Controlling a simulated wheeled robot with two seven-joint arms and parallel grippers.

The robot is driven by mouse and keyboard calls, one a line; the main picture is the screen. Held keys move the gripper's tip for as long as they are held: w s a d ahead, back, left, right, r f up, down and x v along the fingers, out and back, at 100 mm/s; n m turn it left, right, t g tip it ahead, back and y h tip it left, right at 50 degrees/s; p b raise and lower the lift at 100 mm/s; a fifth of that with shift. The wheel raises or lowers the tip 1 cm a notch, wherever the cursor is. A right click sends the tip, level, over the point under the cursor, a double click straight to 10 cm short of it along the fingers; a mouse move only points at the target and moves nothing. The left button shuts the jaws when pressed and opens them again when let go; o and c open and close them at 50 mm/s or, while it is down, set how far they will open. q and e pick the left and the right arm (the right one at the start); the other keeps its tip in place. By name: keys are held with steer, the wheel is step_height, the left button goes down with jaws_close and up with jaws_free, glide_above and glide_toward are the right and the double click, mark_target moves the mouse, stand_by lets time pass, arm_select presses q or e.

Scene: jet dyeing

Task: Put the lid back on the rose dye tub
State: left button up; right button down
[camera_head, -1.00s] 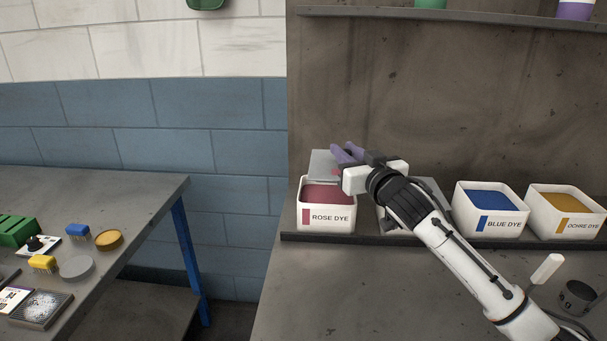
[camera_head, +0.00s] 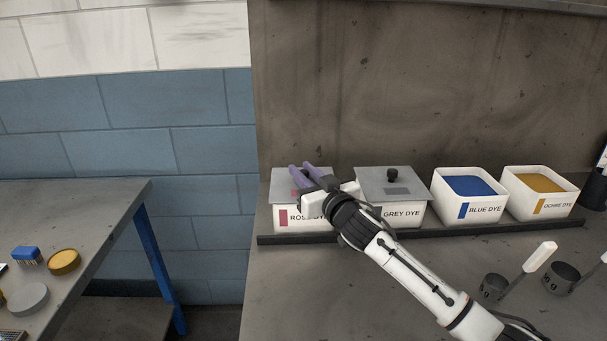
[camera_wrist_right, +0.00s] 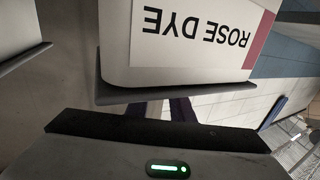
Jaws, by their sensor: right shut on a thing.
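The rose dye tub (camera_head: 284,222) is a white box at the left end of the row. Its grey lid (camera_head: 282,183) lies level over the tub's opening, and no rose dye shows. In the right wrist view, the picture is upside down and the lid's edge (camera_wrist_right: 150,93) meets the top of the tub (camera_wrist_right: 180,45); I cannot tell whether it is fully seated. My right gripper (camera_head: 304,173), with purple fingers, is shut on the lid from above. The knob is hidden by the gripper. My left gripper is not in view.
The grey dye tub (camera_head: 397,213), with its own lid (camera_head: 375,174), stands close on the right. The open blue dye (camera_head: 482,208) and ochre dye (camera_head: 553,205) tubs follow. Metal cups (camera_head: 562,278) stand at the front right. A side table (camera_head: 95,205) is at left, beyond a gap.

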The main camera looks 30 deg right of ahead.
steer(key=shift+f, duration=0.15)
steer(key=c, duration=1.5)
jaws_free()
steer(key=shift+c, duration=0.2)
steer(key=s+a+b, duration=0.1)
steer(key=s, duration=1.1)
steer(key=shift+a, duration=0.35)
